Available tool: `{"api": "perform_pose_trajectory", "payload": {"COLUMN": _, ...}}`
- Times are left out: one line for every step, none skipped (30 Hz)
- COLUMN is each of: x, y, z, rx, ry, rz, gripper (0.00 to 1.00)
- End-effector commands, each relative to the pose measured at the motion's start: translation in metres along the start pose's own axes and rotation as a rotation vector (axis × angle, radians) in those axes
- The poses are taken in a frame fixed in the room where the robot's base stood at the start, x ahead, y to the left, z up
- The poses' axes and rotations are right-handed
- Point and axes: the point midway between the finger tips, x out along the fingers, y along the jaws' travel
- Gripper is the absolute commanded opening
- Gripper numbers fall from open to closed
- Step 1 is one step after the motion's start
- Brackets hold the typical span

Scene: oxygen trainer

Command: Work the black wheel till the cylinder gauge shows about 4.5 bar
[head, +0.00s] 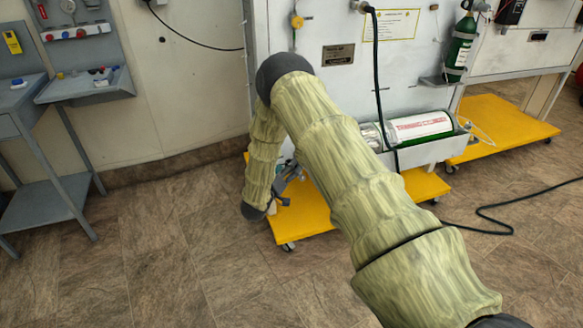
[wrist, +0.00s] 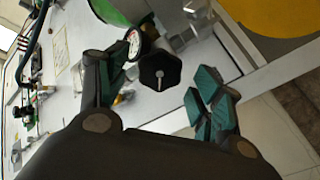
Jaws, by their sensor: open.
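The black wheel (wrist: 160,71) is a lobed knob with a light mark on its face, seen in the wrist view between and beyond my open fingers. My gripper (wrist: 165,88) is open and empty, with teal pads either side of the wheel, apart from it as far as I can tell. A round white-faced gauge (wrist: 133,44) sits just left of the wheel, partly behind a finger; its reading is too small to tell. In the head view my arm hides the wheel and gauge; the green and white cylinder (head: 418,127) lies on the trainer's shelf.
The trainer's white panel (head: 340,75) stands over a yellow wheeled base (head: 425,184). A black hose (head: 378,80) hangs down the panel. A grey bench (head: 85,85) stands at left. A small green cylinder (head: 460,45) is mounted at right. The floor at front left is clear.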

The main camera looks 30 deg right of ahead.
Motion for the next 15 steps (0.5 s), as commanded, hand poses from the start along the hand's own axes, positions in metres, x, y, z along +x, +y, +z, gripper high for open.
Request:
{"api": "perform_pose_trajectory", "payload": {"x": 0.007, "y": 0.0, "z": 0.001, "rx": 0.002, "ry": -0.001, "rz": 0.001, "gripper": 0.66}}
{"api": "perform_pose_trajectory", "payload": {"x": 0.011, "y": 0.0, "z": 0.001, "rx": 0.002, "ry": -0.001, "rz": 0.001, "gripper": 0.66}}
{"api": "perform_pose_trajectory", "payload": {"x": 0.014, "y": 0.0, "z": 0.001, "rx": 0.002, "ry": -0.001, "rz": 0.002, "gripper": 0.66}}
{"api": "perform_pose_trajectory", "payload": {"x": 0.017, "y": 0.0, "z": 0.001, "rx": 0.002, "ry": -0.001, "rz": 0.002, "gripper": 0.66}}
{"api": "perform_pose_trajectory", "payload": {"x": 0.019, "y": 0.0, "z": 0.001, "rx": 0.002, "ry": -0.001, "rz": 0.002, "gripper": 0.66}}
{"api": "perform_pose_trajectory", "payload": {"x": 0.021, "y": 0.0, "z": 0.001, "rx": 0.001, "ry": -0.001, "rz": 0.002, "gripper": 0.66}}
{"api": "perform_pose_trajectory", "payload": {"x": 0.022, "y": 0.0, "z": 0.001, "rx": 0.001, "ry": -0.001, "rz": 0.001, "gripper": 0.66}}
{"api": "perform_pose_trajectory", "payload": {"x": 0.023, "y": 0.0, "z": 0.0, "rx": 0.0, "ry": -0.001, "rz": 0.001, "gripper": 0.66}}
{"api": "perform_pose_trajectory", "payload": {"x": 0.024, "y": 0.0, "z": 0.0, "rx": 0.0, "ry": 0.0, "rz": 0.001, "gripper": 0.66}}
{"api": "perform_pose_trajectory", "payload": {"x": 0.025, "y": 0.0, "z": 0.0, "rx": 0.0, "ry": 0.0, "rz": 0.001, "gripper": 0.66}}
{"api": "perform_pose_trajectory", "payload": {"x": 0.025, "y": 0.0, "z": 0.0, "rx": 0.0, "ry": 0.0, "rz": 0.0, "gripper": 0.66}}
{"api": "perform_pose_trajectory", "payload": {"x": 0.025, "y": 0.0, "z": 0.0, "rx": 0.0, "ry": 0.0, "rz": 0.0, "gripper": 0.66}}
{"api": "perform_pose_trajectory", "payload": {"x": 0.025, "y": 0.0, "z": 0.0, "rx": 0.0, "ry": 0.0, "rz": 0.0, "gripper": 0.66}}
{"api": "perform_pose_trajectory", "payload": {"x": 0.025, "y": 0.0, "z": 0.0, "rx": 0.0, "ry": 0.0, "rz": 0.0, "gripper": 0.66}}
{"api": "perform_pose_trajectory", "payload": {"x": 0.025, "y": 0.0, "z": 0.0, "rx": 0.0, "ry": 0.0, "rz": 0.0, "gripper": 0.66}}
